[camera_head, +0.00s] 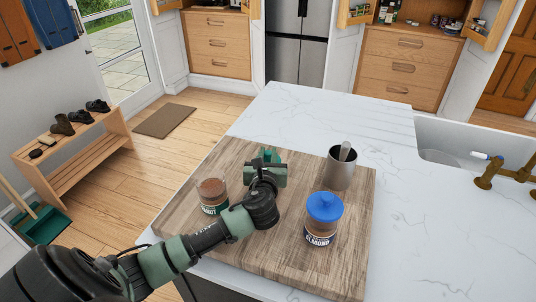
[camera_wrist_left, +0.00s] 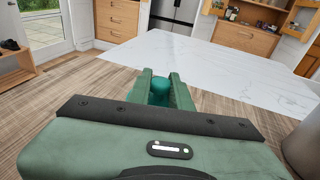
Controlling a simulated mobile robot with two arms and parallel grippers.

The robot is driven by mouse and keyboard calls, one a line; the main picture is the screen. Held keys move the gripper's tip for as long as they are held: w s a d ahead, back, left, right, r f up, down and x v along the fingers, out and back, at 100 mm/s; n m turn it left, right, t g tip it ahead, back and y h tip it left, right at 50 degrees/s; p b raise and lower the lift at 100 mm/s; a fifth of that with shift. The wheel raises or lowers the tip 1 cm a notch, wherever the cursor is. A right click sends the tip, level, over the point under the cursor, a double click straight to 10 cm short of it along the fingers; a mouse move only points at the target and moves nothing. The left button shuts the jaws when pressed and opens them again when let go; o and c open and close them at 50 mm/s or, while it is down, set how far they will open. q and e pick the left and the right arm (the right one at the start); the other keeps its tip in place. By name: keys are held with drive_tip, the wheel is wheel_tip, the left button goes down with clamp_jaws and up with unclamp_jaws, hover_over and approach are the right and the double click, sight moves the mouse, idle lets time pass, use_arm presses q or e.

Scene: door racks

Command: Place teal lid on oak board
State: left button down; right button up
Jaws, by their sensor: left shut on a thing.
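My left gripper (camera_head: 268,158) is over the far part of the oak board (camera_head: 275,263), between an open jar and a metal cup. It is shut on the teal lid (camera_wrist_left: 160,88), whose rounded knob shows between the two fingers (camera_wrist_left: 160,92) in the left wrist view. The rest of the lid is mostly hidden by the gripper. I cannot tell whether the lid touches the board. The open jar (camera_head: 212,196) with brown contents stands on the board left of the gripper. My right gripper is not in view.
A jar labelled almond with a blue lid (camera_head: 324,207) stands at the board's right. A metal cup (camera_head: 341,170) holding a utensil stands behind it. The white marble counter (camera_head: 330,113) is clear beyond the board. A sink (camera_head: 450,155) and brass tap (camera_head: 490,172) lie at right.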

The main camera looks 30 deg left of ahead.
use_arm(q)
drive_tip(key=c, duration=1.3)
unclamp_jaws()
drive_tip(key=shift+f, duration=0.1)
drive_tip(key=shift+s+d, duration=0.15)
drive_tip(key=b+v, duration=0.1)
drive_tip(key=v, duration=1)
drive_tip(key=shift+s+d+b, duration=0.15)
drive_tip(key=shift+s+b, duration=0.15)
drive_tip(key=shift+r, duration=0.2)
